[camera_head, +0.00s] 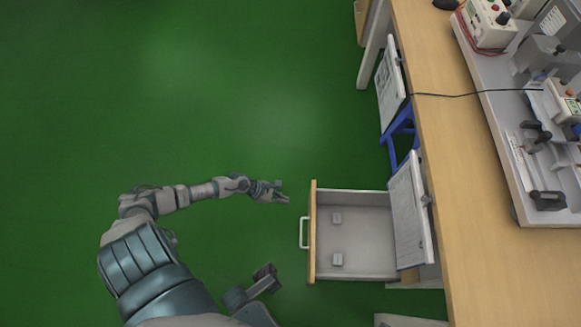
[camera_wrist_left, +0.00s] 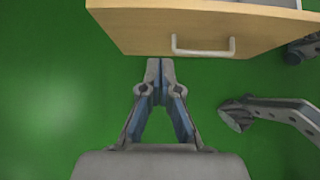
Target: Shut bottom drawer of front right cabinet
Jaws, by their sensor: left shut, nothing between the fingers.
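The drawer (camera_head: 365,205) is pulled out from under the right-hand table. It has a wooden front, a pale grey inside and a light handle (camera_head: 303,232) on the front. In the left wrist view the wooden front (camera_wrist_left: 150,38) and handle (camera_wrist_left: 203,48) are at the top. My left gripper (camera_head: 283,197) is shut and empty, just left of the front's upper end and apart from it. The closed fingertips (camera_wrist_left: 160,66) appear close below the front in the wrist view. A dark grey part that may be my right gripper (camera_head: 265,277) is lower left of the drawer; its jaws are unclear.
The wooden table (camera_head: 440,120) runs down the right side. It carries a grey board (camera_head: 505,150) with test devices. A white panel with paper (camera_head: 408,210) hangs over the drawer's inner end. Two small grey blocks lie in the drawer. The green floor (camera_head: 220,90) to the left is clear.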

